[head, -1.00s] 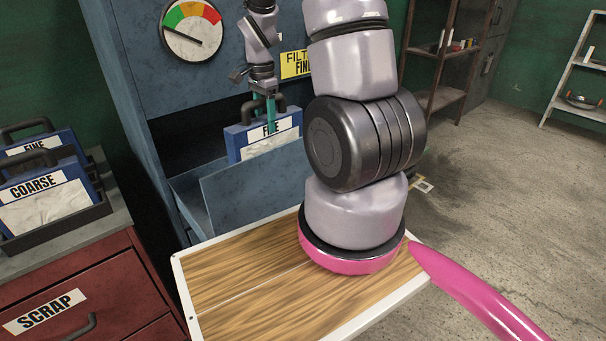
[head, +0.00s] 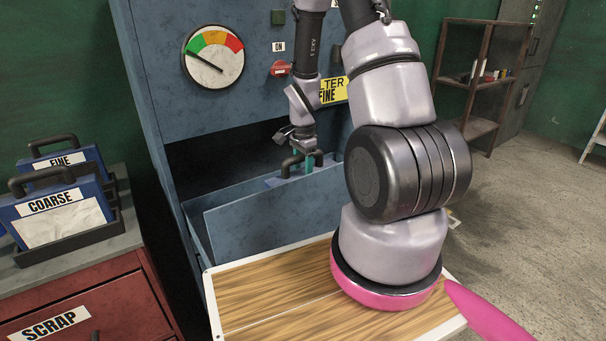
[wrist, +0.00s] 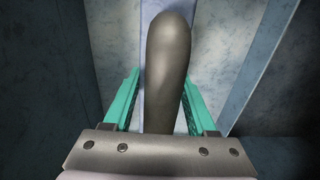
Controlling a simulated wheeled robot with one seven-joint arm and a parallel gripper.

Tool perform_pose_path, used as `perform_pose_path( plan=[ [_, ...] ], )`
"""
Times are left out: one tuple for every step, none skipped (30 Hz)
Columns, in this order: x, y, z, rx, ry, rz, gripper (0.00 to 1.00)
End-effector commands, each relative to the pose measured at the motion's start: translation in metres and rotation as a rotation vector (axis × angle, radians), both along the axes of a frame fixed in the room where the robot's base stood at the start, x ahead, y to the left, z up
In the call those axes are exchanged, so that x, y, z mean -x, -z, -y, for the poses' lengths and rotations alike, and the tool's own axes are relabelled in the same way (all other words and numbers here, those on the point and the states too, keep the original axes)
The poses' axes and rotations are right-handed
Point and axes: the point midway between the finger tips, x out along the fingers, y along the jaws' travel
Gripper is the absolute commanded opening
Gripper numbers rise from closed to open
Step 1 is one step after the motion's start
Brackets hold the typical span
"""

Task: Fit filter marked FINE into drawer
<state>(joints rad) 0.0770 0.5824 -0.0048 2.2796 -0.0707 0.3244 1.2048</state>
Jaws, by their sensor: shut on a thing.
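The drawer (head: 275,217) of the blue machine stands open. The held filter (head: 273,183) is down inside it, with only its blue top edge and dark handle (head: 293,161) showing above the drawer front. Its label is hidden now; it read FINE in the earlier frame. My gripper (head: 303,165) points down over the drawer, shut on the handle. In the wrist view, the handle (wrist: 168,65) stands between the teal fingers (wrist: 160,105), with grey-blue drawer walls on both sides. Whether the filter rests on the drawer bottom is hidden.
A yellow FILTER FINE sign (head: 333,90), a gauge (head: 213,55) and a red knob (head: 281,68) are on the machine. At left, filters marked COARSE (head: 55,215) and FINE (head: 62,160) stand above a red SCRAP cabinet (head: 90,305).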

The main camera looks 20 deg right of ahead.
Motion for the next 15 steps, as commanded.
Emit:
perform_pose_path(
  plan=[
    [-0.0005,0.0026,0.0001,0.000,0.000,0.001,0.00],
    [-0.0006,0.0034,0.0001,0.000,-0.001,0.002,0.00],
    [-0.0008,0.0037,0.0001,0.000,-0.001,0.003,0.00],
    [-0.0008,0.0037,0.0001,0.000,-0.001,0.003,0.00],
    [-0.0009,0.0035,0.0001,0.000,-0.001,0.003,0.00],
    [-0.0009,0.0034,0.0001,0.000,-0.001,0.003,0.00],
    [-0.0009,0.0033,0.0001,0.000,-0.001,0.003,0.00],
    [-0.0010,0.0033,0.0002,0.000,-0.001,0.003,0.00],
    [-0.0009,0.0034,0.0002,0.000,-0.001,0.003,0.00],
    [-0.0008,0.0038,0.0001,0.001,-0.001,0.002,0.00],
    [-0.0008,0.0045,0.0001,0.001,-0.001,0.002,0.00],
    [-0.0007,0.0057,0.0002,0.001,-0.001,0.002,0.00],
    [-0.0003,0.0065,0.0001,0.000,-0.001,0.001,0.61],
    [-0.0004,0.0061,0.0002,0.000,-0.001,0.001,0.73],
    [-0.0004,0.0060,0.0002,0.000,-0.001,0.001,0.87]
  ],
)
